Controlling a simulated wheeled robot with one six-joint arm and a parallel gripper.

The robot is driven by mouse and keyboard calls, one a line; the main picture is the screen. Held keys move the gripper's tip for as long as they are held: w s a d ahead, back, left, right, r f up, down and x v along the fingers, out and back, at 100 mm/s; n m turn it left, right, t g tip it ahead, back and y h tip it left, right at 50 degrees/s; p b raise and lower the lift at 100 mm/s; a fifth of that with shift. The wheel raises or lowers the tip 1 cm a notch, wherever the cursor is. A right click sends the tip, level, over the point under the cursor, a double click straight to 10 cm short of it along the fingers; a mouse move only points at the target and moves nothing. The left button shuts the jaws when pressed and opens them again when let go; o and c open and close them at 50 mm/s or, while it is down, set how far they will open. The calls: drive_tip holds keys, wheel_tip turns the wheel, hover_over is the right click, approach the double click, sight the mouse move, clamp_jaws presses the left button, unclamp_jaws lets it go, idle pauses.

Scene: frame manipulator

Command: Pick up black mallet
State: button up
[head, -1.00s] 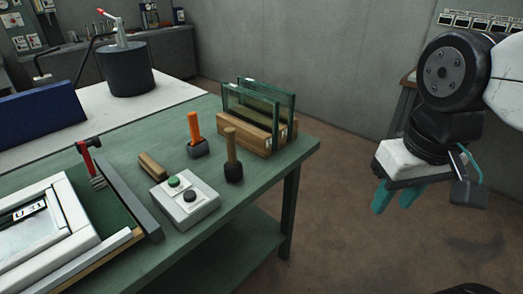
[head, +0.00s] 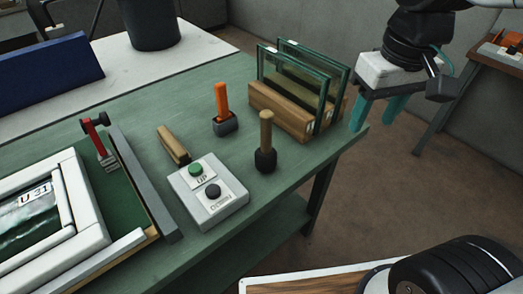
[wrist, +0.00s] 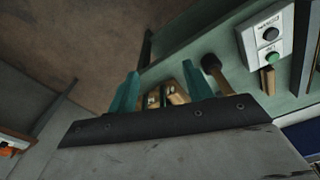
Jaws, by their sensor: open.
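The black mallet (head: 265,158) stands head down on the green table, its wooden handle pointing up, just right of the button box. In the wrist view its black head (wrist: 210,63) and part of its handle show beyond the right finger. My gripper (head: 376,112) has teal fingers, spread apart and empty. It hangs to the right of the mallet, around the table's right edge near the glass rack, well apart from the mallet. Its fingers also show in the wrist view (wrist: 160,88).
An orange-handled mallet (head: 223,115), a button box (head: 208,198), a wooden-handled tool (head: 173,145) and a white frame (head: 85,205) are nearby. Bare tabletop lies in front of the black mallet.

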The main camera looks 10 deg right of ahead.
drive_tip(key=w+a+f+n, duration=0.1)
drive_tip(key=w+a+n, duration=0.1)
drive_tip(key=w+a, duration=0.45)
drive_tip(key=n, duration=0.2)
hover_over(266, 127)
drive_tip(key=w+d, duration=0.1)
drive_tip(key=f, duration=0.3)
drive_tip(key=shift+w+d+f+g, duration=0.1)
drive_tip(key=shift+w+d+g, duration=0.1)
drive_tip(key=shift+g, duration=0.2)
drive_tip(key=shift+n, duration=0.3)
drive_tip(key=f, duration=0.5)
drive_tip(key=a+f, duration=0.1)
drive_tip(key=f, duration=0.2)
drive_tip(key=c, duration=1)
